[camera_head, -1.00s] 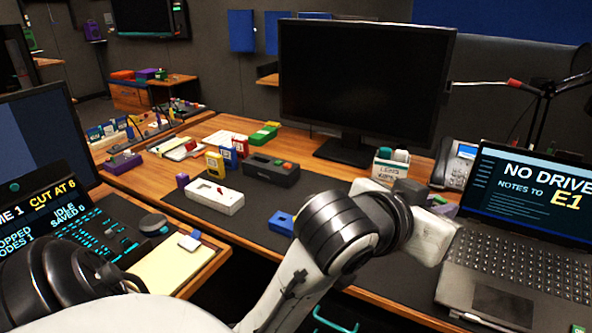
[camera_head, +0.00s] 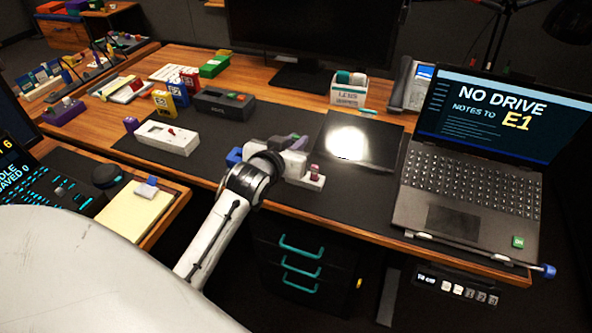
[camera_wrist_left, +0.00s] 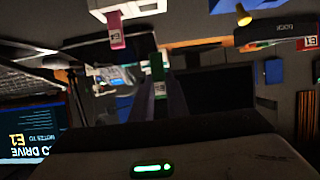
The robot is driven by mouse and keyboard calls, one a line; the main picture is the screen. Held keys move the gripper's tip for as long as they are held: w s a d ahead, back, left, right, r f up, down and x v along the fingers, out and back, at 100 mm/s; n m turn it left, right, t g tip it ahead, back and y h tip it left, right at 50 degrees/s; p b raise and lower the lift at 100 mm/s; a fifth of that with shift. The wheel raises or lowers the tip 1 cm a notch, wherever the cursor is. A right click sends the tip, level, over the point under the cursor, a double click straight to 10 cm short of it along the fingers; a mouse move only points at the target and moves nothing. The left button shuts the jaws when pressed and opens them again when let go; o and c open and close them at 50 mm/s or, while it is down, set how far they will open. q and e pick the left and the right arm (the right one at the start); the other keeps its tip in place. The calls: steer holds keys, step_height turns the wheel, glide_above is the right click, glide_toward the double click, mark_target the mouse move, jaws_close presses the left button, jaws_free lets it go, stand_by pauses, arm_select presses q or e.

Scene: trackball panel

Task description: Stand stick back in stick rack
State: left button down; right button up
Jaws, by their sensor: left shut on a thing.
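My left gripper (camera_head: 296,142) is low over the dark desk mat, partly hidden by its own wrist. In the left wrist view its dark purple fingers (camera_wrist_left: 158,92) are shut on a small green stick (camera_wrist_left: 158,68) with a white label. A white stick rack (camera_head: 308,181) stands on the mat just in front of the gripper, partly covered by it. A pink-red stick (camera_head: 315,171) stands upright in it. The left wrist view shows the rack (camera_wrist_left: 135,9) and the labelled pink stick (camera_wrist_left: 116,30) upside down. The held stick appears apart from the rack. My right gripper is out of view.
A laptop (camera_head: 470,180) stands right of the rack, with a glossy dark panel (camera_head: 375,143) between. Behind are a wipes box (camera_head: 347,92) and a black device (camera_head: 223,102). A white recessed block (camera_head: 167,138) lies left. The mat's front edge is close to the rack.

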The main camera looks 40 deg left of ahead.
arm_select(q)
step_height(320, 180, down, 8)
steer(key=shift+r+b, duration=0.2)
steer(key=shift+b, duration=0.25)
steer(key=shift+f, duration=0.15)
steer(key=c, duration=1.7)
jaws_free()
steer(key=shift+c, duration=0.2)
steer(key=shift+s+d+r, duration=0.15)
steer(key=shift+s+r, duration=0.05)
steer(key=shift+s, duration=0.05)
steer(key=v, duration=1.1)
steer(key=s+d+f+m+g+h, duration=0.1)
steer(key=s+d+f+h, duration=0.1)
steer(key=s+d+f, duration=0.3)
steer(key=s+d+f+m+g+h, duration=0.1)
steer(key=s+d+f+m+g, duration=0.1)
steer(key=s+d+f, duration=0.3)
steer(key=s+d+f+m+g+h+p, duration=0.1)
steer(key=s+d+f+g+h, duration=0.1)
steer(key=s+d+f, duration=0.4)
steer(key=shift+s+f+m+h, duration=0.1)
steer(key=shift+s+f, duration=0.2)
steer(key=shift+f, duration=0.45)
steer(key=shift+s+f+m+h, duration=0.1)
steer(key=shift+s+f, duration=0.2)
steer(key=shift+f, duration=0.5)
steer(key=shift+s+f+m+h, duration=0.1)
steer(key=shift+s+f, duration=0.15)
steer(key=shift+f, duration=0.5)
